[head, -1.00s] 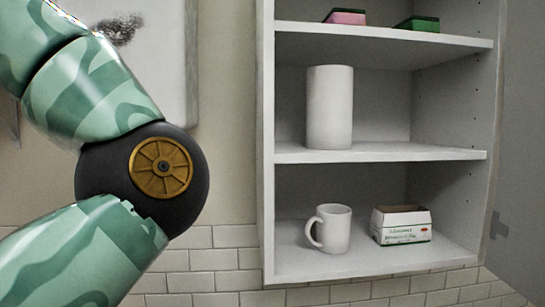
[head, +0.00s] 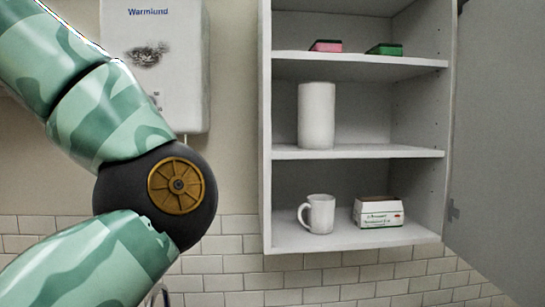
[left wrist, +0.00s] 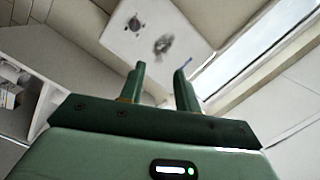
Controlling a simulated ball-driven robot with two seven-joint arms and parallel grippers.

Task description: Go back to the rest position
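My left arm shows in the head view, bent at a dark elbow joint with a brass-coloured cap, in front of the wall left of the cabinet. Its gripper is outside that view. In the left wrist view my left gripper (left wrist: 160,88) has its two green fingers apart, with nothing between them. Behind the fingers is the white wall unit with a dark smudge. My right gripper is in neither view.
An open wall cabinet (head: 266,130) holds a pink sponge (head: 326,46), a green sponge (head: 385,49), a white cylinder (head: 316,115), a white mug (head: 318,213) and a small box (head: 378,212). Its door (head: 500,150) stands open at right. A white wall unit (head: 180,90) hangs left.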

